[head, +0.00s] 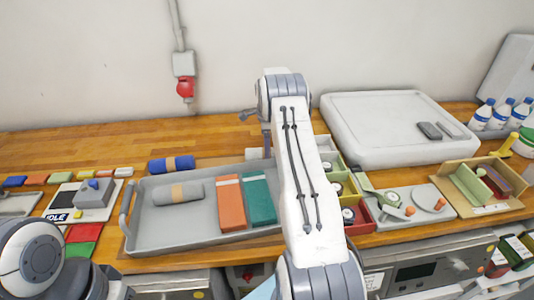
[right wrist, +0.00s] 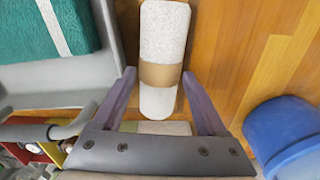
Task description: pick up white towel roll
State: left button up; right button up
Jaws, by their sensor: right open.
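The white towel roll (right wrist: 165,35) has a brown band around it. In the right wrist view it lies lengthwise on the wooden counter, its banded part between my fingers. In the head view only a small pale piece of the roll (head: 253,154) shows behind my right arm, beyond the grey tray. My right gripper (right wrist: 160,76) is open, with a finger on each side of the roll; I cannot tell if either touches it. In the head view the right gripper (head: 267,145) is mostly hidden by its own arm. My left gripper is not in view.
The grey tray (head: 140,228) holds a grey roll (head: 178,194), an orange towel (head: 231,204) and a teal towel (head: 259,199). A blue roll (head: 171,164) lies behind it. A blue round object (right wrist: 285,130) stands near my fingers. Coloured bins (head: 357,218) are right of my arm.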

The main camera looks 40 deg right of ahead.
jog(key=shift+f+p, duration=0.45)
jog(key=shift+f, duration=1.25)
jog(key=c, duration=1.1)
jog(key=shift+r, duration=0.1)
